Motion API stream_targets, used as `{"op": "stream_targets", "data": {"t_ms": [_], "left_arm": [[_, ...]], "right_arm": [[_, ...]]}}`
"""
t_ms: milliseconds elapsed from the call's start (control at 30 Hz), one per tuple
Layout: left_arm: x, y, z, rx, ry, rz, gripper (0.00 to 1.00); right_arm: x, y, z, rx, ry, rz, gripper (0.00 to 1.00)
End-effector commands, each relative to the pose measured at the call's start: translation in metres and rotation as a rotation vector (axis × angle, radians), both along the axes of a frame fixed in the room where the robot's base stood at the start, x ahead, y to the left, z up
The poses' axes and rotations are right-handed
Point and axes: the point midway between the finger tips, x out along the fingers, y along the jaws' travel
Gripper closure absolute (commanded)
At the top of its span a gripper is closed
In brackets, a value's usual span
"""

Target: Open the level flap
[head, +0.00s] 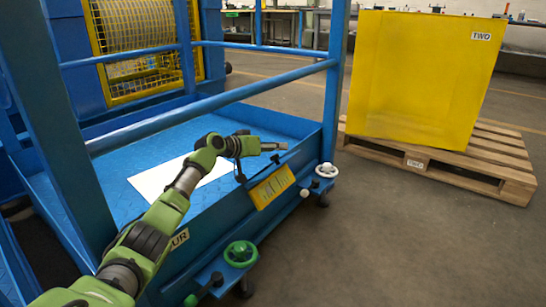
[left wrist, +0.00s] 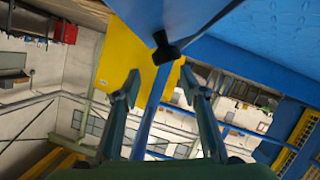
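A yellow plate (head: 272,187) with dark markings sits on the side of the blue platform, below its top edge; it looks like the level flap. A thin black handle-like part (head: 240,171) stands at its left end. My left gripper (head: 276,147) is just above the plate, over the platform's edge, not visibly touching it. In the left wrist view its two fingers (left wrist: 160,78) are spread and nothing is held. A black knob-like part (left wrist: 166,48) shows beyond the fingertips, in front of a blue bar. My right gripper is not in view.
A blue rail (head: 215,102) crosses above my left arm. A green handwheel (head: 240,254) and a white handwheel (head: 326,170) stick out from the platform. A white sheet (head: 160,180) lies on the platform. A yellow box (head: 420,80) stands on a pallet (head: 490,165). Floor between is clear.

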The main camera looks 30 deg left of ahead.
Motion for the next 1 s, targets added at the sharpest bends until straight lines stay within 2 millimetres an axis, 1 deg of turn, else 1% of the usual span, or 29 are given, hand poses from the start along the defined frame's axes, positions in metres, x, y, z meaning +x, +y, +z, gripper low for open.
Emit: {"op": "stream_targets", "data": {"t_ms": [33, 100, 200, 333, 500, 1000], "left_arm": [[0.000, 0.000, 0.013, 0.002, -0.005, 0.000, 0.61], [0.000, 0.001, 0.026, 0.003, -0.003, 0.000, 0.61], [0.000, 0.002, 0.043, 0.003, -0.003, 0.002, 0.61], [0.000, 0.002, 0.058, 0.002, -0.001, 0.002, 0.61], [-0.001, 0.002, 0.064, 0.002, 0.001, 0.003, 0.61], [0.000, 0.001, 0.063, 0.004, -0.001, 0.002, 0.61]], "right_arm": [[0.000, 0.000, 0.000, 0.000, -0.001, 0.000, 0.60], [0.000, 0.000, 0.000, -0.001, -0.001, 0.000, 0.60], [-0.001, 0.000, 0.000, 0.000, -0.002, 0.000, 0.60], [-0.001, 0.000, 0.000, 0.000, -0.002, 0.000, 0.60], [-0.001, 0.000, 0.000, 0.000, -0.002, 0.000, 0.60], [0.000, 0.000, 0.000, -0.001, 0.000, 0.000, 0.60]]}}
